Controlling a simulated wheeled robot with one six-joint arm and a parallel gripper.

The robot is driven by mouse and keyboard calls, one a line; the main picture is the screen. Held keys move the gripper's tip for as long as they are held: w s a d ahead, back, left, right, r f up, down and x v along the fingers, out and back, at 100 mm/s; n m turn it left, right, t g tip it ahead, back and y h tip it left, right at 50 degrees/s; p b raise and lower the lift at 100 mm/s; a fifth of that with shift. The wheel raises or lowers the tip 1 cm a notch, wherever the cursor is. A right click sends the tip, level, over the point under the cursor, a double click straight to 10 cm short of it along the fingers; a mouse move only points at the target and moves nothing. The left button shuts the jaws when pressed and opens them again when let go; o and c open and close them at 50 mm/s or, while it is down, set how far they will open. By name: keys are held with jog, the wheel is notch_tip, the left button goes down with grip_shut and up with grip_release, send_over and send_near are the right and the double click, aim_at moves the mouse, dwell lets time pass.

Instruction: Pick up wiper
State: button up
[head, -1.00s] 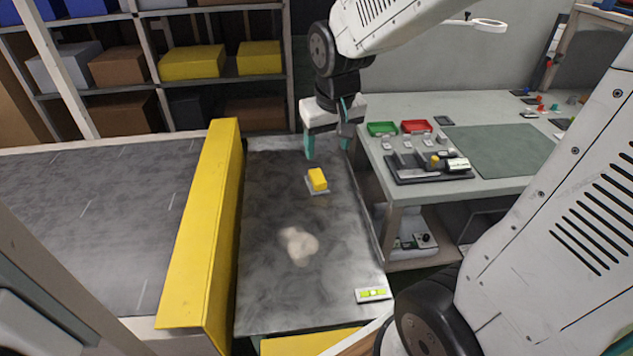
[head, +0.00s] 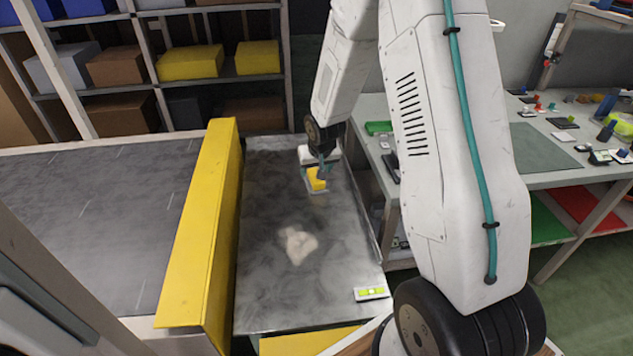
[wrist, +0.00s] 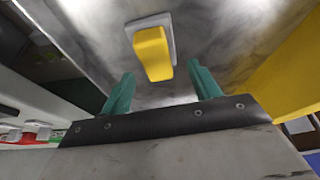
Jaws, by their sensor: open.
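The wiper (head: 317,181) is a yellow block on a flat pale grey base. It lies on the far part of the grey metal pan (head: 265,200). In the wrist view the wiper (wrist: 153,52) is ahead of and between the two teal fingers. My gripper (wrist: 160,90) is open and empty, with its fingers spread on either side of the wiper's line. In the head view my gripper (head: 320,168) is close above and behind the wiper, and the arm partly hides it. I cannot tell if a finger touches the wiper.
A yellow barrier (head: 195,240) runs along the pan's left side. A pale smear (head: 297,245) and a small level-like piece (head: 371,294) lie on the pan. A workbench (head: 560,178) with small parts stands at the right. Shelves with boxes (head: 190,62) stand behind.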

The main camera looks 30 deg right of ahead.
jog(key=x, duration=0.4)
jog(key=shift+d+f, duration=0.25)
jog(key=shift+c, duration=0.3)
jog(key=c, duration=0.6)
jog(key=shift+c, duration=0.2)
jog(key=shift+r, duration=0.1)
